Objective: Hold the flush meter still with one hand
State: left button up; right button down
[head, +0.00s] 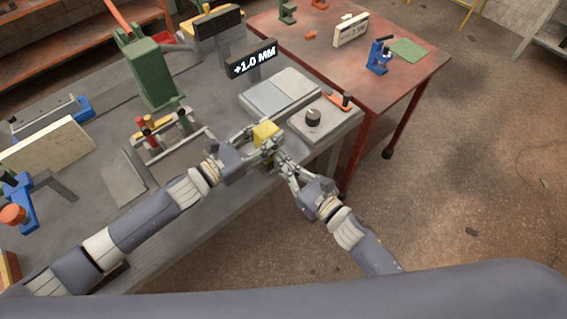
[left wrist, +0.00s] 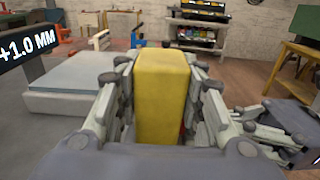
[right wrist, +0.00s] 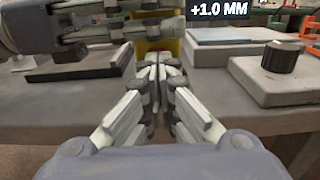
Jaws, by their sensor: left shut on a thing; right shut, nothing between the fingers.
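The yellow block-shaped tool (head: 266,132), which I take for the flush meter, is upright near the bench's front edge. In the left wrist view the yellow body (left wrist: 162,95) fills the space between my left fingers. My left gripper (head: 262,140) is shut on its sides. My right gripper (head: 283,163) is shut and empty, just in front of and below the yellow tool. In the right wrist view its fingertips (right wrist: 157,68) meet, with part of the yellow body (right wrist: 168,44) behind them; whether they touch it is unclear. A dark display (head: 252,61) reads +1.0 MM.
A light two-part plate (head: 280,91) and a grey block with a black knob (head: 313,117) lie beyond the grippers. A rack of coloured-handled tools (head: 160,135) stands left. A red table (head: 415,75) adjoins at the right. Open floor lies right of the bench.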

jog(key=shift+x, duration=0.95)
pick_arm(q)
jog(key=shift+s+d, duration=0.1)
jog(key=shift+s, duration=0.05)
pick_arm(e)
jog(key=shift+w, duration=0.1)
pick_arm(q)
jog(key=shift+s+d, duration=0.1)
jog(key=shift+d, duration=0.05)
pick_arm(e)
jog(key=shift+r, duration=0.1)
jog(key=shift+s+d, duration=0.15)
jog(key=shift+s, duration=0.1)
pick_arm(q)
jog(key=shift+w+a, duration=0.25)
pick_arm(e)
jog(key=v, duration=1.3)
jog(key=shift+s+d, duration=0.2)
jog(key=shift+s, duration=0.1)
